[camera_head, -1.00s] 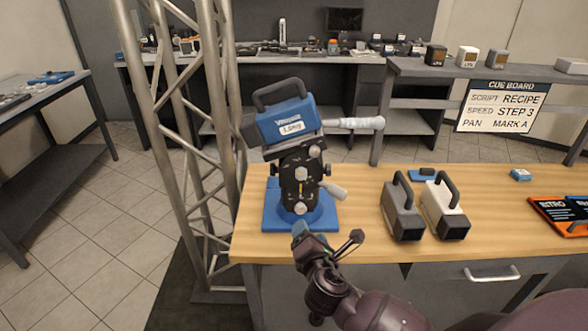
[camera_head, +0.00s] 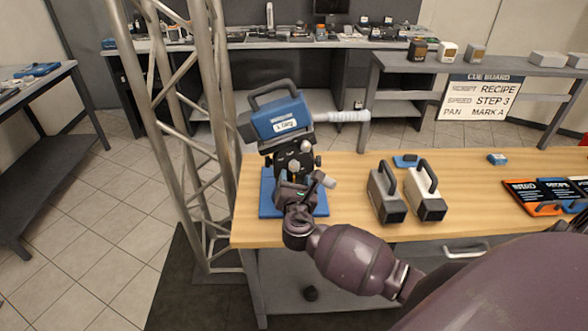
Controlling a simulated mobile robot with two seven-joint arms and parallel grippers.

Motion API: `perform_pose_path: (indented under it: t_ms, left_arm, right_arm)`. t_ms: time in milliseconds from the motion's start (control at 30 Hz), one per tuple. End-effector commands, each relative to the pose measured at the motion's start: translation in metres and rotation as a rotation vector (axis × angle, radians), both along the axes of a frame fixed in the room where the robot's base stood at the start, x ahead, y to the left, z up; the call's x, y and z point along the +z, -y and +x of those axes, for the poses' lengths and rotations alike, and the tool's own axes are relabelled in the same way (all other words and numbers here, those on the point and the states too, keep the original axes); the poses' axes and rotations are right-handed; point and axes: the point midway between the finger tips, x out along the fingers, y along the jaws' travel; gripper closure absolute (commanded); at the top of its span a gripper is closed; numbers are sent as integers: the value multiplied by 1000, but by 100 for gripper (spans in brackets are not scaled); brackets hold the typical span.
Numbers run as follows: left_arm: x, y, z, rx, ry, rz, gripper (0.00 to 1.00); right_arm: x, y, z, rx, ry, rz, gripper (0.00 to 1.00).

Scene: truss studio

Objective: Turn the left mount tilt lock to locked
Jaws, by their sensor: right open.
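The mount stands on a blue base plate (camera_head: 265,208) at the left end of the wooden table. It has a dark body with silver knobs (camera_head: 294,166) and carries a blue camera block (camera_head: 277,119) with a black top handle and a white grip pointing right. A pale lever (camera_head: 327,181) sticks out at the lower right of the mount; I take it for the tilt lock, and its setting is not readable. My right gripper (camera_head: 302,186) is open at the mount's lower front, beside the lever. It hides the lower body; contact cannot be told. My left gripper is not in view.
Two handled blocks, one dark (camera_head: 386,195) and one white (camera_head: 425,192), stand right of the mount. A metal truss (camera_head: 180,130) rises close on the left. A cue board (camera_head: 482,97) hangs behind. Free wooden tabletop (camera_head: 460,185) lies right of the blocks.

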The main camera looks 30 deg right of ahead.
Motion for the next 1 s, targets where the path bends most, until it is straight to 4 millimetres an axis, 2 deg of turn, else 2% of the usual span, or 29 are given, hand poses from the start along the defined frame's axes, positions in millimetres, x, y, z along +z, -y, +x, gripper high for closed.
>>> perform_pose_path:
  t_ms: [100, 300, 700, 1000]
  left_arm:
    - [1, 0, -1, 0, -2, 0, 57]
    - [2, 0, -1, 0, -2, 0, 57]
    - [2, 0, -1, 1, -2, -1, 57]
    - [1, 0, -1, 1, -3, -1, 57]
  right_arm:
    - [1, 10, 16, 0, 0, 0, 40]
    - [1, 19, 32, 2, 1, 1, 40]
    - [0, 22, 36, 1, 0, 1, 42]
    - [0, 22, 36, 1, 0, 2, 88]
